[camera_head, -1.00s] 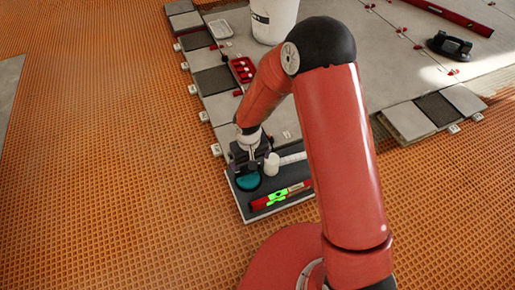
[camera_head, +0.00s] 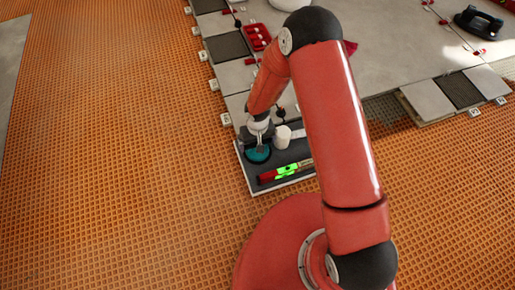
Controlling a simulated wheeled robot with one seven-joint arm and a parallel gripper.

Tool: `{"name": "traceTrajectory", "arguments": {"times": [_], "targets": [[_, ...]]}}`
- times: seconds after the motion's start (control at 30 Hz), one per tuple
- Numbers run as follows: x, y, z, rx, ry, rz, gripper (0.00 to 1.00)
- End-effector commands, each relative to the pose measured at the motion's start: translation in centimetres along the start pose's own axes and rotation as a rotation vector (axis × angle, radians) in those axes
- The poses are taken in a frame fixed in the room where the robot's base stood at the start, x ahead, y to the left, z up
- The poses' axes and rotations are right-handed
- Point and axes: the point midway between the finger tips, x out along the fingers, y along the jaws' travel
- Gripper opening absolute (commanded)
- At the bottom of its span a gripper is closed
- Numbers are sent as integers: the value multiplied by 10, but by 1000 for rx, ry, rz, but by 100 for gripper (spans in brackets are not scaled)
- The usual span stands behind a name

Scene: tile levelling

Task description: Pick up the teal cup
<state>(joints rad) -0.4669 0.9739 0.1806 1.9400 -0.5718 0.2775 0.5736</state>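The teal cup (camera_head: 257,156) sits at the left end of a dark tray (camera_head: 246,177) on the orange floor mat. My gripper (camera_head: 260,146) is pointed down right at the cup, over its back part. The gripper's fingers are small and partly merge with the dark tray, so I cannot tell whether they touch the cup or how far apart they are.
On the tray, a white cylinder (camera_head: 282,137) stands just right of the cup. A red level with green marks (camera_head: 286,171) lies along the front. Grey tiles (camera_head: 390,45) with a red tray (camera_head: 257,38) lie behind. The orange mat (camera_head: 120,170) at left is clear.

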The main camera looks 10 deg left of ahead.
Motion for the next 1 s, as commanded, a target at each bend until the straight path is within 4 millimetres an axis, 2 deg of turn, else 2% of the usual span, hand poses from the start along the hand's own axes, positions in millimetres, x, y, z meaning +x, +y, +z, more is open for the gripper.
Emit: {"name": "traceTrajectory", "arguments": {"times": [0.07,0.3,0.67,0.87,1.0], "targets": [[-1,0,0,0,0,0,96],[-2,0,0,0,1,0,68],[-8,0,-1,0,2,0,68],[-34,0,-1,1,4,0,68],[-63,0,-2,1,5,0,68]]}}
